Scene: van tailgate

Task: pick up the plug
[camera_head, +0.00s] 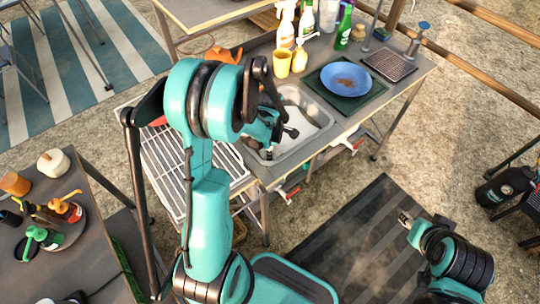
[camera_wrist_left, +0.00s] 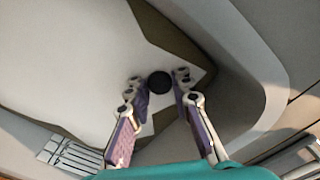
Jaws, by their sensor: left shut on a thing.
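The plug is a round black disc (camera_wrist_left: 160,82) between the fingertips of my left gripper (camera_wrist_left: 160,88) in the left wrist view. The left gripper is shut on it, inside the grey sink basin (camera_head: 314,112). In the head view my left gripper (camera_head: 272,146) reaches down into the basin and my own arm covers much of it, so the plug cannot be made out there. My right gripper (camera_head: 405,218) is low at the right, away from the sink, above a dark mat. Its finger opening is too small to judge.
A white wire rack (camera_head: 168,178) is left of the basin.

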